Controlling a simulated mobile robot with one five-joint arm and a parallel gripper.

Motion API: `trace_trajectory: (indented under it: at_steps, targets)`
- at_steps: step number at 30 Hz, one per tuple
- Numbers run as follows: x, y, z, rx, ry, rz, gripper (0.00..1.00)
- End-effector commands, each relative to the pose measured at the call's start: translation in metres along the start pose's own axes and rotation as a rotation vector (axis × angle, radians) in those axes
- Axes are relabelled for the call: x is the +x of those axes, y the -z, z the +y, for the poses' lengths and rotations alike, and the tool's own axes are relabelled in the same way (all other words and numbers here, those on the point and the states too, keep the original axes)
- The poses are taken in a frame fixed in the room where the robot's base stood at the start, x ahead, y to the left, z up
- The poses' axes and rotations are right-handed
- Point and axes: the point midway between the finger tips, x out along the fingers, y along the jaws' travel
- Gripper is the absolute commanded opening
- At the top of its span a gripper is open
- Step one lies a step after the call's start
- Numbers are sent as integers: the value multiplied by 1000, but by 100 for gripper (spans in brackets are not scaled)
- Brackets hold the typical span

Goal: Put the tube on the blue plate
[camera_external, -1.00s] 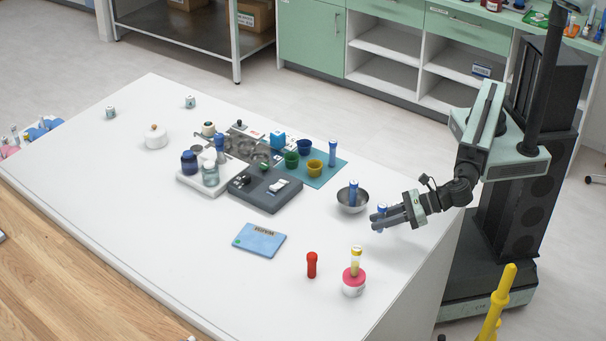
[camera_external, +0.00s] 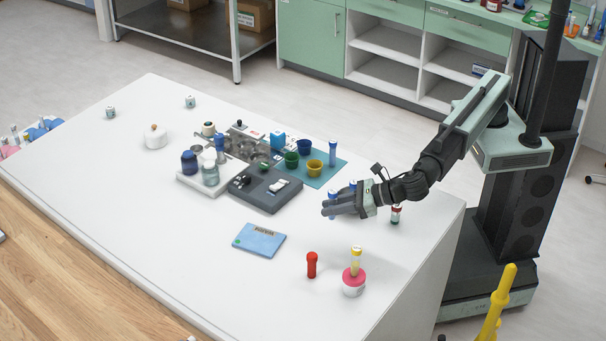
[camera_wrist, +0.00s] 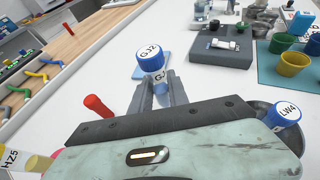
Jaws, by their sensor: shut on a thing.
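My gripper (camera_external: 338,207) is shut on a blue-capped tube (camera_external: 332,196) and holds it upright above the white table. In the wrist view, the tube's cap (camera_wrist: 149,52) reads something like "GJ2" and stands between the fingers (camera_wrist: 160,98). The light blue plate (camera_external: 262,238), flat with a dark label and a green dot, lies on the table to the left of and nearer the viewer than my gripper. In the wrist view, a piece of the blue plate (camera_wrist: 138,72) shows behind the tube; the rest is hidden.
A red tube (camera_external: 311,265) and a yellow tube in a pink-and-white stand (camera_external: 353,283) stand at the front. Another tube (camera_external: 396,214) stands under my arm. A blue-capped tube (camera_wrist: 285,114) marked "LW4" is in a metal bowl, partly hidden. A dark grey device (camera_external: 266,196) stands behind the plate.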

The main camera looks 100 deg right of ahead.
Motion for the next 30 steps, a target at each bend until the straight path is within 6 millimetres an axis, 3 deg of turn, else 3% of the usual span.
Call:
trace_trajectory:
  at_steps: [1, 5, 9, 13, 17, 27, 30]
  targets:
    - [25, -2, -10, 13, 30, 0, 0]
    - [62, -10, -41, 37, 88, 0, 0]
    - [76, -14, -61, 49, 116, 0, 0]
    - [79, -16, -64, 51, 122, 0, 0]
    - [93, -19, -52, 51, 121, 0, 0]
    - [172, -41, 12, 51, 121, 1, 0]
    - [187, -46, 24, 51, 120, 1, 0]
